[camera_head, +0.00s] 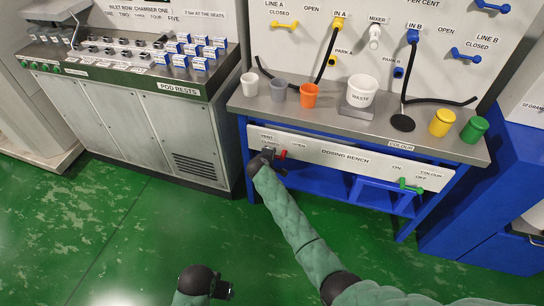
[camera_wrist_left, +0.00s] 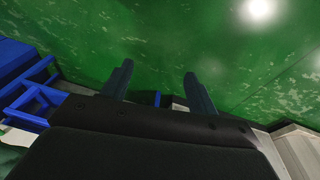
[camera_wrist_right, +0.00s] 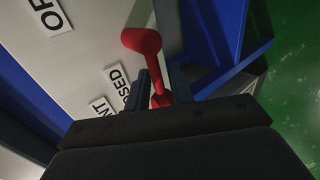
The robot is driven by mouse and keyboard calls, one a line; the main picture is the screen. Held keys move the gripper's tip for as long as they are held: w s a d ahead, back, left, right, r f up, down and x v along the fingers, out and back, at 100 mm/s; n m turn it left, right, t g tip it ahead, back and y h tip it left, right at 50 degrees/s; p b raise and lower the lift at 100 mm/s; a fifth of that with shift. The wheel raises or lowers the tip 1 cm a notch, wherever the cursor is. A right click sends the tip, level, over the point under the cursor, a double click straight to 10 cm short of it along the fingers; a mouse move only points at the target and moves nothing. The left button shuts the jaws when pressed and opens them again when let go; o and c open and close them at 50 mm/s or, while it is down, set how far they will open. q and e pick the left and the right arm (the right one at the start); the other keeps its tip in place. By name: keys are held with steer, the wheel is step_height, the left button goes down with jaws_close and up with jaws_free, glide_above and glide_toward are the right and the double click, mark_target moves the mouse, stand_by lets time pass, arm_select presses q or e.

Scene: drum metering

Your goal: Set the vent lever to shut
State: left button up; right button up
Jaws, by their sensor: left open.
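The red vent lever (camera_head: 282,155) is on the front panel of the dosing bench (camera_head: 345,158), at its left end. In the right wrist view its round knob (camera_wrist_right: 141,40) stands out beyond the fingers, away from the CLOSED label (camera_wrist_right: 117,82) and on the side towards the OPEN label (camera_wrist_right: 50,17). My right gripper (camera_head: 274,158) is at the lever, with the stem between its narrowed fingers (camera_wrist_right: 160,85); part of one finger is hidden. My left gripper (camera_head: 224,290) is low over the green floor, open and empty, also in the left wrist view (camera_wrist_left: 158,88).
A green colour lever (camera_head: 410,186) is at the panel's right end. Cups and a waste container (camera_head: 361,91) stand on the bench top. The pod rests cabinet (camera_head: 150,125) stands to the left. The green floor in front is clear.

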steer(key=shift+s, duration=0.1)
arm_select(q)
steer(key=r, duration=0.2)
steer(key=s+r+b, duration=0.1)
steer(key=r, duration=0.1)
steer(key=shift+s+r, duration=0.2)
steer(key=shift+r, duration=0.1)
arm_select(e)
steer(key=v, duration=0.7)
steer(key=shift+s+r, duration=0.2)
arm_select(q)
steer(key=shift+w+a+f, duration=0.1)
arm_select(e)
steer(key=shift+a, duration=0.1)
